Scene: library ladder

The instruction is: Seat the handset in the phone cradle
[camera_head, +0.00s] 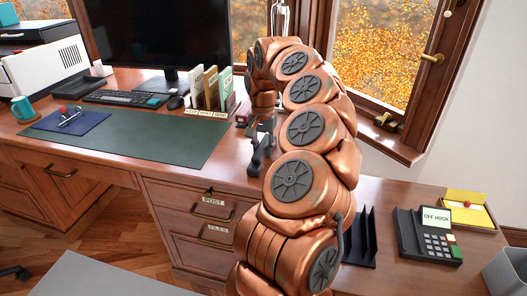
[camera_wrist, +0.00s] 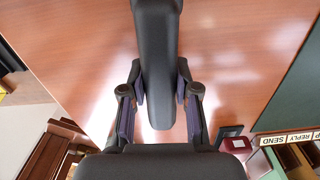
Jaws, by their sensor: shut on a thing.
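The phone (camera_head: 438,243) sits on the desk at the right in the head view, its display reading OFF HOOK. Its dark cradle (camera_head: 408,232) on the left side is empty. My gripper (camera_wrist: 160,84) is shut on the dark grey handset (camera_wrist: 158,45), which lies lengthwise between the two fingers in the wrist view. The handset's upper end is cut off by the frame. In the head view my gripper (camera_head: 262,143) is over the desk left of my arm, well away from the phone; the arm partly hides the area, and the handset is hard to separate from the dark fingers.
A black upright rack (camera_head: 361,240) stands left of the phone. A yellow box (camera_head: 468,208) is behind the phone, and a grey bin (camera_head: 508,272) is at the right. A letter sorter (camera_head: 212,92) stands by the monitor (camera_head: 160,35). The green desk mat (camera_head: 130,137) is mostly clear.

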